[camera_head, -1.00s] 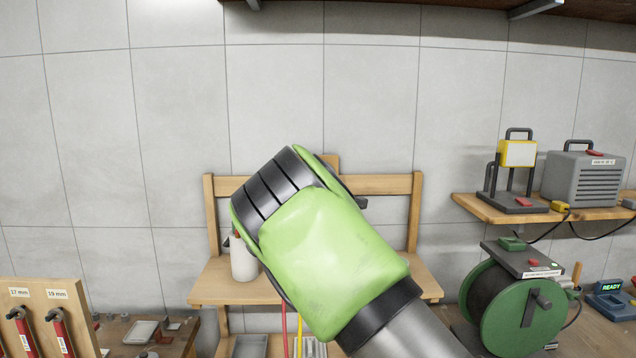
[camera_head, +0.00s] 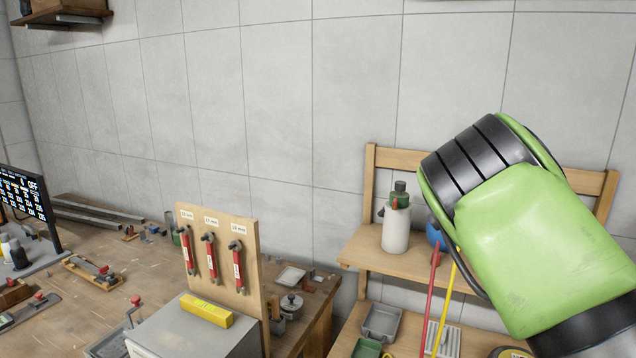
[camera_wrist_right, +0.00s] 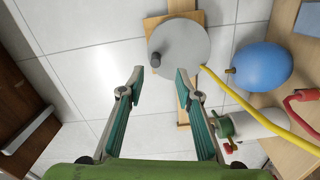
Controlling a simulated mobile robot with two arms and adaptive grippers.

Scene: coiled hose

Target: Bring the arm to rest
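My right arm (camera_head: 540,240), with a green shell and black bands, comes in from the lower right of the head view, raised in front of a wooden rack (camera_head: 368,205). It hides part of the rack. Its fingers do not show in that view. In the right wrist view my right gripper (camera_wrist_right: 160,77) is open, with nothing between its two fingers. A grey disc with a dark knob (camera_wrist_right: 185,42) lies beyond the fingertips, apparently apart from them. My left gripper is in neither view.
On the rack stand a white bottle (camera_head: 396,230) and a blue round thing (camera_head: 434,236), partly hidden. A red hose (camera_head: 432,290) and a yellow hose (camera_head: 446,300) run in front. A tool board (camera_head: 220,250) and a cluttered workbench (camera_head: 130,265) are at left.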

